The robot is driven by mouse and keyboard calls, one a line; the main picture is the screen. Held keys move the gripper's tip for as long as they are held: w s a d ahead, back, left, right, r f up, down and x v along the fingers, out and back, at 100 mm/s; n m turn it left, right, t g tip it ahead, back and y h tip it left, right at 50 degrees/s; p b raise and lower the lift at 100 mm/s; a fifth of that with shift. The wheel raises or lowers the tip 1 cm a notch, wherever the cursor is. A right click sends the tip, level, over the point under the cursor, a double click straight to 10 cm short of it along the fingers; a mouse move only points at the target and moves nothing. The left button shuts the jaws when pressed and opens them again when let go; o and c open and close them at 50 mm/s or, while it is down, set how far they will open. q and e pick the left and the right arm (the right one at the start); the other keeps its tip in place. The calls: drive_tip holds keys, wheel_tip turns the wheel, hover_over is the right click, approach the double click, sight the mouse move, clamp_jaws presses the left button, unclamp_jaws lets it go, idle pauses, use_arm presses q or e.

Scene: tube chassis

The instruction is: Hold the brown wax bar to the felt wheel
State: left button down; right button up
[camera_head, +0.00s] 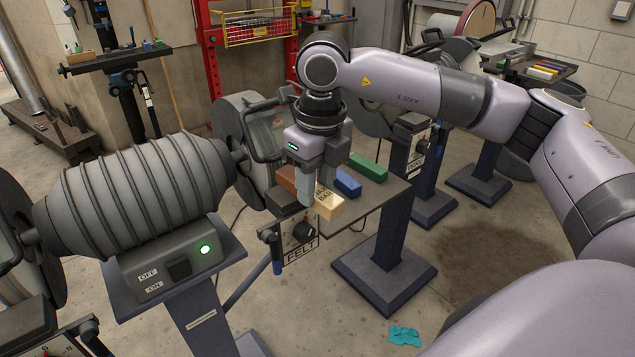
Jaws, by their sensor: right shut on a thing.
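My right gripper (319,190) points down over the wax tray and is shut on a cream-yellow bar (330,207) with dark lettering, which sits between its fingertips. Brown bars, one reddish brown (286,177) and one darker (281,200), lie on the tray just left of the fingers, partly hidden. The large grey wheel (229,118) beside the guard stands behind and left of the gripper, on the machine whose panel (300,252) reads FELT. The held bar is apart from the wheel. My left gripper is not in view.
A blue bar (347,182) and a green bar (368,167) lie on the tray (385,196) to the right. The ribbed motor (140,195) is at left; its green lamp (205,250) is lit. A teal rag (404,336) lies on the floor. More grinders stand behind.

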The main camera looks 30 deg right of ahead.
drive_tip(key=shift+w, duration=0.6)
idle(0.8)
drive_tip(key=shift+a+b, duration=0.1)
drive_tip(key=shift+b, duration=0.35)
idle(2.4)
drive_tip(key=shift+s+d+b, duration=0.2)
drive_tip(key=shift+s+b, duration=0.35)
drive_tip(key=shift+s, duration=1.45)
drive_tip(key=shift+s+d+b, duration=0.15)
drive_tip(key=shift+s+b, duration=0.25)
drive_tip(key=shift+s, duration=1.6)
